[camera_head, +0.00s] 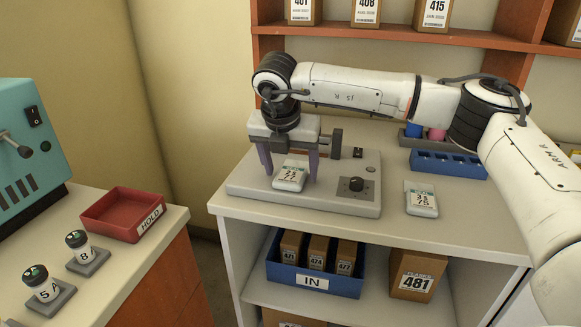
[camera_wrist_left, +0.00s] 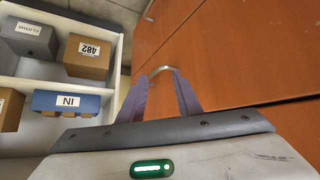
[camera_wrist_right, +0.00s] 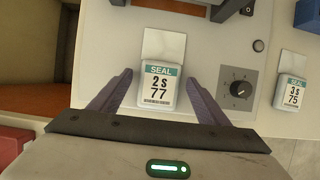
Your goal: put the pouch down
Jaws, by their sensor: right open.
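A second pouch (camera_head: 421,200), marked 3 S 75, lies on the bench to the right of the sealer. My left gripper (camera_wrist_left: 162,82) is open and empty, facing orange cabinet fronts; it is out of the head view.
The sealer has a black knob (camera_head: 357,184). A blue rack (camera_head: 448,164) stands behind the second pouch. A blue IN bin (camera_head: 315,281) and a box marked 481 (camera_head: 416,276) sit on the shelf below. A red HOLD tray (camera_head: 112,208) is on the left counter.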

